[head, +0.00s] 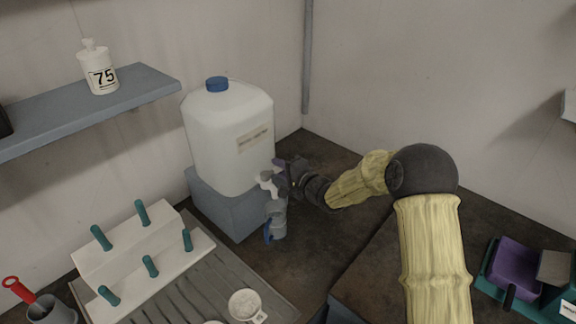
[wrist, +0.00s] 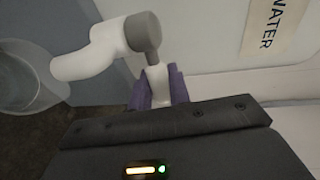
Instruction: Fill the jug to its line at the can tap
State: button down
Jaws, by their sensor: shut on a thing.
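The white can (head: 225,130) with a blue cap and a label stands on a blue-grey block (head: 228,208); its label also shows in the wrist view. Its white tap (head: 266,181) sticks out low at the front. My gripper (head: 281,172) is at the tap. In the wrist view its purple fingers (wrist: 158,84) are shut on the white tap lever (wrist: 157,82), below the grey tap top. The clear jug (head: 277,217) with a blue handle is under the tap spout; in the wrist view the jug (wrist: 28,82) is at the left. Its line and water level cannot be made out.
A white rack (head: 130,255) with teal pegs stands on the left, beside a grooved grey drainer (head: 205,285). A white cup (head: 246,304) is at the front. A shelf (head: 120,105) holds a bottle marked 75. A purple and teal item (head: 515,268) lies at right.

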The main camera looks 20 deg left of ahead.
jog(key=shift+s+f, duration=0.15)
jog(key=c, duration=1.4)
grip_release()
jog(key=shift+o, duration=0.2)
jog(key=b+v, duration=0.2)
jog(key=v, duration=1.5)
